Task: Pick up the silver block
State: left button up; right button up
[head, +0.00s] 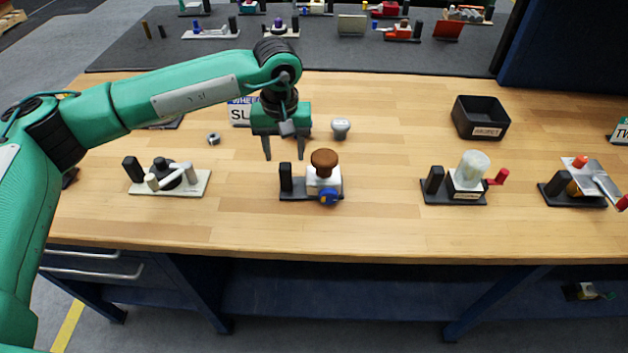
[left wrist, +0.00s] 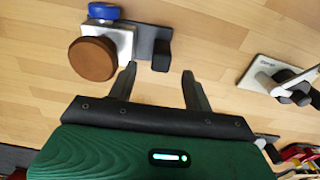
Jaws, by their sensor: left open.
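A silver-white block (head: 322,183) sits on a dark base with a round brown knob (head: 324,161) on top, a blue knob (head: 329,197) at its front and a black post (head: 286,178) at its left. The block also shows in the left wrist view (left wrist: 124,42), partly hidden by the brown knob. A small silver nut (head: 214,138) and a silver-grey knob (head: 340,128) lie apart on the table. I cannot tell for certain which piece is called the silver block. My left gripper (head: 284,154) is open, pointing down behind the device, with nothing between its fingers (left wrist: 159,75).
A white-based lever fixture (head: 185,180) stands to the left. A fixture with a translucent white cap (head: 472,170) and another with a silver plate (head: 590,180) stand to the right. A black bin (head: 480,118) is at the back right. Clear wood (head: 390,150) lies between.

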aim_at(285, 165)
pick_arm(q)
notch_tip(285, 165, down, 8)
jog(key=shift+w+a+r, duration=0.15)
jog(key=shift+r, duration=0.15)
grip_shut()
